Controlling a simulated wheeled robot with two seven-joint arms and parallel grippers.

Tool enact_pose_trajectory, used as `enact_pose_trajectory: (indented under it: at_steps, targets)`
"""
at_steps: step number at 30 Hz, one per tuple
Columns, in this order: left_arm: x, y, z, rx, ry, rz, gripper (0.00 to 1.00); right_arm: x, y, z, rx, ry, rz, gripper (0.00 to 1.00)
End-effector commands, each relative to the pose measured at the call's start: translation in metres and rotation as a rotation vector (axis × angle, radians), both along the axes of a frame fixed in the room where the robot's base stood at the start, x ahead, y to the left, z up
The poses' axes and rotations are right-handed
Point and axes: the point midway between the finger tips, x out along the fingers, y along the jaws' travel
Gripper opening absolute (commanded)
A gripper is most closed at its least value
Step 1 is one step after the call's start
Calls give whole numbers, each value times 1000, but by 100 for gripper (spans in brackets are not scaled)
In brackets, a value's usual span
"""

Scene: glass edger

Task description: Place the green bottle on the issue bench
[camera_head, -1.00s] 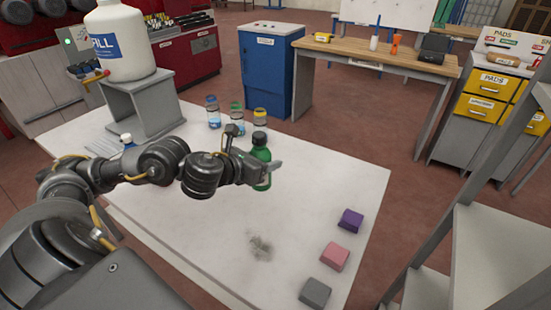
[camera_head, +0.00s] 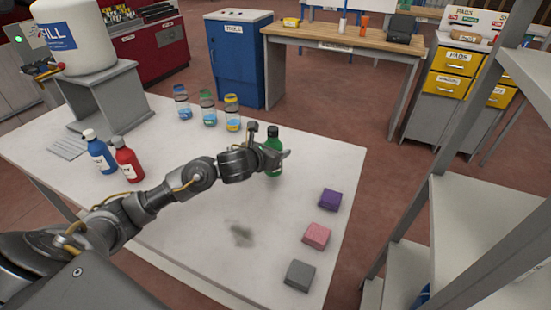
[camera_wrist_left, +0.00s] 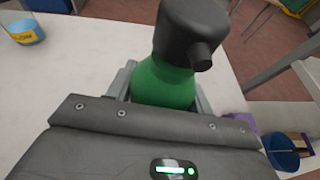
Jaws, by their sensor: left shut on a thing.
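The green bottle (camera_head: 273,153) with a black cap is upright at the right part of the white table (camera_head: 190,250). My left gripper (camera_head: 272,157) is shut on its body. In the left wrist view the bottle (camera_wrist_left: 165,82) stands between the fingers (camera_wrist_left: 160,88), its lower part hidden by the gripper. I cannot tell whether its base touches the table. A wooden-topped bench (camera_head: 345,38) with a front label too small to read stands at the back; it may be the issue bench. My right gripper is not in view.
Blue (camera_head: 98,152) and red (camera_head: 127,160) bottles stand left of my arm. Several jars (camera_head: 207,108) stand at the table's far edge. Purple (camera_head: 330,199), pink (camera_head: 316,236) and grey (camera_head: 300,275) blocks lie right. A grey shelf rack (camera_head: 450,225) stands at right, beyond a strip of floor.

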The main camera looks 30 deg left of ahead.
Motion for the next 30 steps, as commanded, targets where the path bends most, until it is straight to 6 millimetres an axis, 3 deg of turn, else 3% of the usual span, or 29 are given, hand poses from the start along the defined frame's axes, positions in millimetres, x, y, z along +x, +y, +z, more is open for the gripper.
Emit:
enact_pose_trajectory:
  at_steps: [3, 6, 18, 19, 24, 30]
  targets:
    - [0, -1, -21, -5, 4, 0, 17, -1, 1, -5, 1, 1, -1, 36]
    - [0, 0, -29, -3, 0, 0, 17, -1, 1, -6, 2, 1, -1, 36]
    - [0, 0, -34, -1, -2, -1, 17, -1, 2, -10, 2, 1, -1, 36]
    - [0, 0, -34, 0, 0, -1, 53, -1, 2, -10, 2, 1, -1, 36]
    - [0, 0, -33, 0, 1, -1, 73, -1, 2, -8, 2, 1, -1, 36]
    - [0, -1, -33, -1, 1, -1, 73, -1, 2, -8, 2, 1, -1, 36]
